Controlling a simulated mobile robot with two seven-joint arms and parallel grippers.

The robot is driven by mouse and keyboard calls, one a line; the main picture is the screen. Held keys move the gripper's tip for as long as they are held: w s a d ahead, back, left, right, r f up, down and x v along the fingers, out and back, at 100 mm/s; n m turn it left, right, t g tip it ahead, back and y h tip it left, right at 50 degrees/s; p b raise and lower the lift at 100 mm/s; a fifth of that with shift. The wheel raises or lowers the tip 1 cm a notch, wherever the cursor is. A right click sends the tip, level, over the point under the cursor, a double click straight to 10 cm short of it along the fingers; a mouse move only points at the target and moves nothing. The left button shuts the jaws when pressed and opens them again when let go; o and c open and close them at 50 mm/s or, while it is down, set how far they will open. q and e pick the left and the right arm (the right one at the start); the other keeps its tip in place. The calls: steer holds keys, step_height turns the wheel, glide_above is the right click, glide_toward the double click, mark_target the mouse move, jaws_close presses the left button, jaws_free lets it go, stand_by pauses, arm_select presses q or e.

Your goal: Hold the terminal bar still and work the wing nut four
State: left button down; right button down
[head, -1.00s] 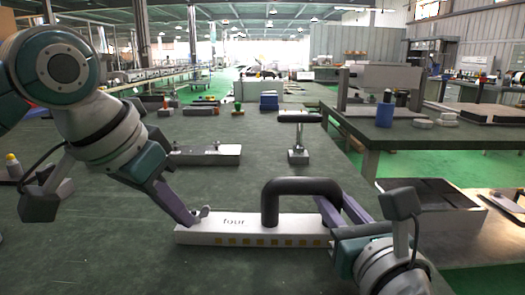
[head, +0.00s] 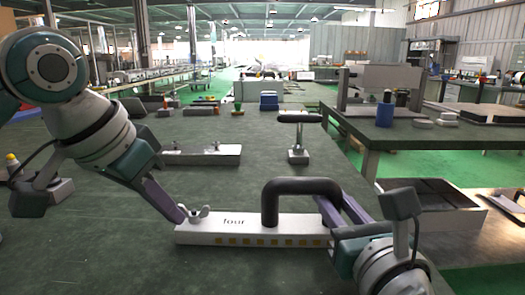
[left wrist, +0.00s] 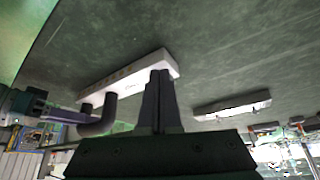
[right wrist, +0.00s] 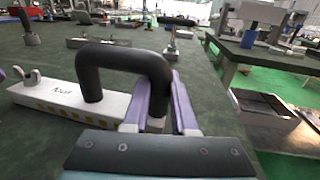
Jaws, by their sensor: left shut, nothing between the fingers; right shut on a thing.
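The white terminal bar (head: 255,228) lies on the dark table, marked "four", with a row of yellow squares on its front side. A black arched handle (head: 270,205) rises from its right part. The grey wing nut (head: 196,214) stands at its left end. My left gripper (head: 181,218) is shut and empty, just left of the wing nut; whether they touch is unclear. In the left wrist view its fingers (left wrist: 158,75) hide the wing nut. My right gripper (head: 325,205) is shut on the handle's right leg; its fingers (right wrist: 160,95) show there in the right wrist view.
Another bar (head: 200,154) lies further back on the table. A T-shaped stand (head: 298,140) is behind the handle. Several small items and a blue block (head: 268,102) are at the far end. A black tray (head: 430,197) is at the right.

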arm_select(q)
steer(key=shift+w+a, duration=0.3)
steer(key=shift+w, duration=0.05)
steer(key=shift+a, duration=0.1)
stand_by(0.4)
steer(key=shift+s+a, duration=0.2)
steer(key=shift+s, duration=0.05)
steer(key=shift+r, duration=0.1)
step_height(320, 180, up, 6)
steer(key=shift+f, duration=0.1)
stand_by(0.3)
arm_select(e)
steer(key=c, duration=0.6)
jaws_free()
steer(key=shift+c, duration=0.2)
steer(key=shift+s, duration=0.1)
